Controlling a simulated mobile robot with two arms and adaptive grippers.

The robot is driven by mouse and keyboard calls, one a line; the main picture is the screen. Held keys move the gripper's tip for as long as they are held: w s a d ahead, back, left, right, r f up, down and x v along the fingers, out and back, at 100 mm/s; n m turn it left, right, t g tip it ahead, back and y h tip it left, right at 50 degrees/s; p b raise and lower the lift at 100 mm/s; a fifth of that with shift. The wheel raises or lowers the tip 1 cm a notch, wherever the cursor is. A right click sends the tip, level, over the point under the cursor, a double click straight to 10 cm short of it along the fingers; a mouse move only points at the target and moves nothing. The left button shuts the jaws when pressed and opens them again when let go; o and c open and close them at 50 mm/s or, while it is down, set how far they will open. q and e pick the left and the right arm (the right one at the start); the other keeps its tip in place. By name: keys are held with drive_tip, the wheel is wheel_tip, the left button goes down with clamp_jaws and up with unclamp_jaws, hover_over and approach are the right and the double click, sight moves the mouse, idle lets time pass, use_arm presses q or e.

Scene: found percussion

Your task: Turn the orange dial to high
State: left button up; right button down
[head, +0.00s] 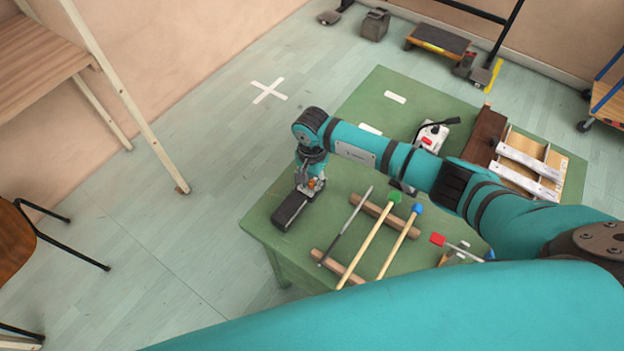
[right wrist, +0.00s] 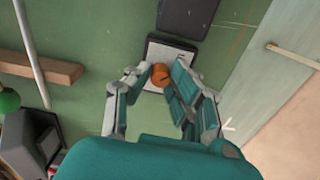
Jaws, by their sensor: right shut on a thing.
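The orange dial (right wrist: 160,75) sits on the pale panel (right wrist: 171,52) of a black device in the right wrist view. In the head view the device is a long black box (head: 291,212) at the left part of the green table, with a bit of the orange dial (head: 312,183) showing below my wrist. My right gripper (right wrist: 161,77) points down over it and is shut on the dial, one finger on each side. The dial's setting marks are too small to read. My left gripper is not in view.
Mallets with a green head (head: 394,196) and a blue head (head: 417,208) and a dark rod (head: 347,225) lie across wooden bars right of the device. A white box (head: 432,138) and metal bars (head: 528,160) are farther right. The table's left edge is close to the device.

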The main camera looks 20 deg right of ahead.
sight(312, 181)
drive_tip(key=m+b, duration=0.2)
drive_tip(key=shift+f+m, duration=0.15)
drive_tip(key=shift+m, duration=0.15)
drive_tip(key=m+b, duration=0.3)
drive_tip(key=m, duration=0.2)
drive_tip(key=shift+m, duration=0.3)
drive_tip(key=m+b, duration=0.1)
drive_tip(key=m, duration=0.3)
drive_tip(key=shift+m+b, duration=0.3)
drive_tip(key=shift+r+m+b, duration=0.2)
drive_tip(key=shift+m+b, duration=0.4)
drive_tip(key=shift+m, duration=1.6)
drive_tip(key=shift+w, duration=0.1)
drive_tip(key=c, duration=1.2)
unclamp_jaws()
drive_tip(key=shift+o, duration=0.2)
wheel_tip(312, 181, up, 12)
